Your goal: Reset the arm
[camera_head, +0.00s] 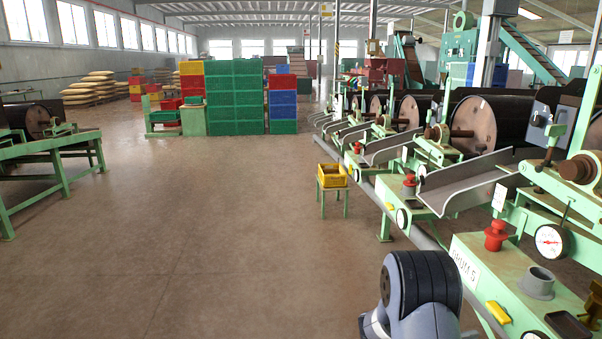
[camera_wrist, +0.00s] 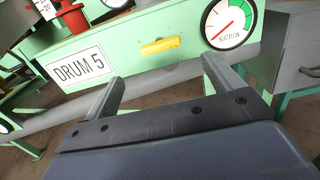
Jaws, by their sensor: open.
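My gripper (camera_wrist: 160,83) is open and empty in the wrist view, its two grey fingers apart. It faces the green front of the machine with the DRUM 5 sign (camera_wrist: 82,70). A yellow handle (camera_wrist: 160,46) and a suction gauge (camera_wrist: 229,21) are on that front, beyond the fingers. I cannot tell the exact gap. In the head view part of my arm (camera_head: 420,285) shows at the bottom right; the gripper itself is out of sight there.
The row of drum machines (camera_head: 440,150) runs along the right, with a grey rail (camera_head: 400,215) in front. A yellow crate (camera_head: 332,175) sits on a small green stand (camera_head: 334,205). Stacked crates (camera_head: 235,95) stand at the back. The floor (camera_head: 190,230) at left centre is clear.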

